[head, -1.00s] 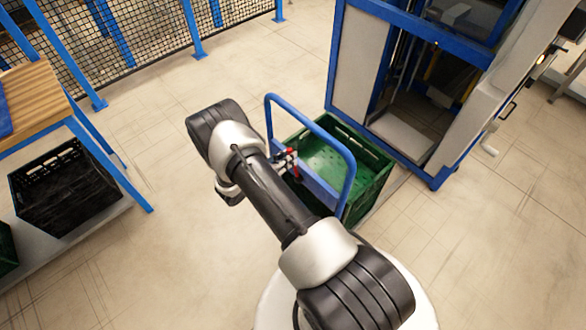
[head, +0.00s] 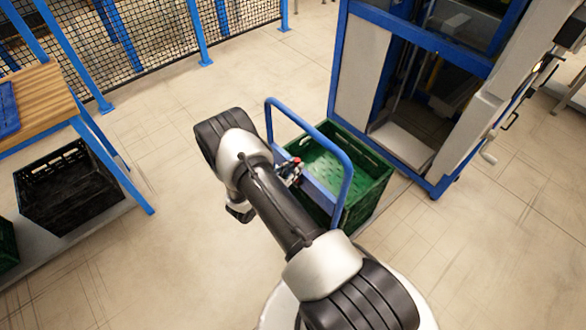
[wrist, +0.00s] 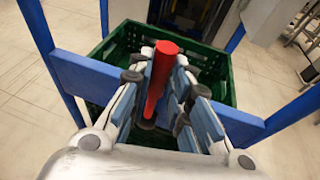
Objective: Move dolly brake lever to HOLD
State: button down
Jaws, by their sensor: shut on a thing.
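The dolly's blue push frame (head: 347,165) stands upright in front of a green crate (head: 372,185). The brake lever is a red handle on the blue crossbar; its red end shows small in the head view (head: 297,161) and larger in the wrist view (wrist: 162,72). My gripper (wrist: 164,88) is shut on the red lever, with its fingers on both sides of it. In the head view my gripper (head: 290,172) is at the crossbar, partly hidden by my arm. The lever's base and any HOLD marking cannot be made out.
A blue-framed lift cabinet (head: 432,186) stands right behind the crate. At left is a wood-topped table (head: 50,95) with a black crate (head: 68,190) below. A mesh fence (head: 165,30) runs along the back. The floor between table and dolly is clear.

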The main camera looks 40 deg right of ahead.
jog(key=c, duration=1.5)
grip_release()
jog(key=v, duration=1.2)
jog(key=shift+s, duration=0.1)
